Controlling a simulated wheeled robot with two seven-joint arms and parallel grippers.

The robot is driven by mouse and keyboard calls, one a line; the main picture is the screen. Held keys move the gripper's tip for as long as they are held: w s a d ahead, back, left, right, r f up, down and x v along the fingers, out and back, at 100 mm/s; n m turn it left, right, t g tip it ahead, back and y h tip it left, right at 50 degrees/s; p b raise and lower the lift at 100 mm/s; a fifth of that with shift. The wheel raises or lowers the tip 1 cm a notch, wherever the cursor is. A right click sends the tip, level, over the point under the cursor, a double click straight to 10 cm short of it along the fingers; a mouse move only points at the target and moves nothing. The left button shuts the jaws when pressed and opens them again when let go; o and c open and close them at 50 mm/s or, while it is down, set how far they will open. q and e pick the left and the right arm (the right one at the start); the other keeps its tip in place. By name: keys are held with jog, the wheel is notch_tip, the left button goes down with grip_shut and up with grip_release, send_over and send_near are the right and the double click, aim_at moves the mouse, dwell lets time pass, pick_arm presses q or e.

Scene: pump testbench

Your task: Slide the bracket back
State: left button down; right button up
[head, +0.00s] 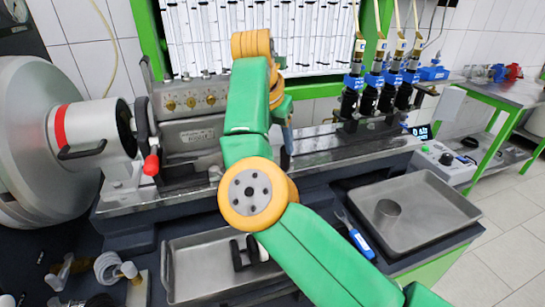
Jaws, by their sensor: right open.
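My right arm crosses the middle of the view and hides part of the testbench behind it. The right gripper (287,138) is at its far end, over the bench rail (325,147), mostly hidden behind the forearm; it is open. A dark upright piece shows just below it, and I cannot tell if this is the bracket or part of the gripper. Black holders with blue fittings (375,98) stand in a row on the rail to the right of the gripper, apart from it. I cannot clearly make out the bracket. My left gripper is not in view.
A drive head with a red-knobbed lever (151,165) stands left of the rail. In front are a metal tray (190,268) with dark parts, a second tray (440,207) with a round cup, and a blue-handled tool (360,244). A control box (445,160) stands at right.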

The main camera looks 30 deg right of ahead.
aim_at(284, 150)
jog(key=f, duration=0.1)
jog(key=s+d+f, duration=0.1)
jog(key=d+f, duration=0.1)
jog(key=shift+s, duration=0.25)
jog(key=shift+w+d+f, duration=0.25)
jog(key=shift+w+f, duration=0.1)
jog(key=shift+f, duration=0.2)
jog(key=shift+w+d+f, duration=0.2)
jog(key=shift+w+f, duration=0.15)
jog(key=shift+f, duration=0.15)
jog(key=shift+w+a+f, duration=0.1)
jog(key=shift+w, duration=0.15)
jog(key=shift+a, duration=0.1)
jog(key=shift+s, duration=0.2)
jog(key=shift+c, duration=0.9)
jog(key=shift+s+r, duration=0.1)
jog(key=shift+r, duration=0.15)
jog(key=c, duration=0.4)
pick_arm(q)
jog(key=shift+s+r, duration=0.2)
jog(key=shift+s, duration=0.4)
pick_arm(e)
grip_shut()
